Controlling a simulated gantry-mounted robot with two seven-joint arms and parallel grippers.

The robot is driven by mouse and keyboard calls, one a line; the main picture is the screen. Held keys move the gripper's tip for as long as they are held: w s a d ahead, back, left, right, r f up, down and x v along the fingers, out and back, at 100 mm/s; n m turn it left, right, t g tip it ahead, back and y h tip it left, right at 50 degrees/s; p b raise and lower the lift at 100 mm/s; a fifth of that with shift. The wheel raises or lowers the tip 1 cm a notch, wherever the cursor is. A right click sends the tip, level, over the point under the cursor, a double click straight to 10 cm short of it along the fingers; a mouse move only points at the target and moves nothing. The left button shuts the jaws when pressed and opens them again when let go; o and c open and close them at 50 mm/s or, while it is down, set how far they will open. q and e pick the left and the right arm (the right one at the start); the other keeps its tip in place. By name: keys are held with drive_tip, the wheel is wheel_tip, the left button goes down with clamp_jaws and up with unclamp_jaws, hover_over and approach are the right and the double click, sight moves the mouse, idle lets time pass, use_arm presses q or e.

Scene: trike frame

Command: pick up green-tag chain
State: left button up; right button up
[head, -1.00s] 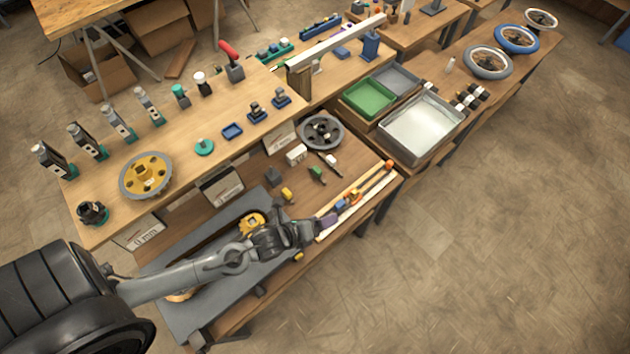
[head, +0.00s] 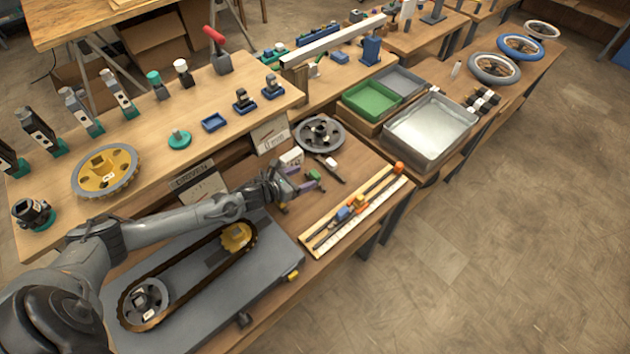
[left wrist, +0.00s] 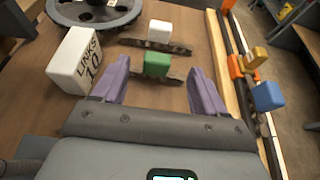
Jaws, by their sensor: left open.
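The green-tag chain (left wrist: 157,66) is a short dark chain strip with a green block on it, lying on the lower bench. In the left wrist view it lies just beyond and between my fingertips. In the head view its green tag (head: 316,175) shows beside my left gripper (head: 292,188). My left gripper (left wrist: 158,78) is open and empty, with purple fingers on either side of the near part of the chain. A similar chain with a white tag (left wrist: 160,32) lies just behind it. My right gripper is not in view.
A white box marked "LINKS 10" (left wrist: 75,60) stands left of the chain. A dark chainring (head: 319,133) lies behind it. A wooden tray (head: 326,240) with rods and coloured tags lies to the right. A grey plate (head: 270,262) holds a large chain loop around sprockets.

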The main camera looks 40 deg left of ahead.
sight(315, 174)
use_arm(q)
drive_tip(key=shift+f+b+x, duration=0.15)
drive_tip(key=shift+b+x, duration=0.1)
drive_tip(key=shift+x, duration=1.6)
drive_tip(key=shift+f+b+x, duration=0.15)
drive_tip(key=shift+b+x, duration=0.05)
drive_tip(key=shift+x, duration=1.6)
drive_tip(key=shift+s+a, duration=0.15)
drive_tip(key=c, duration=1.1)
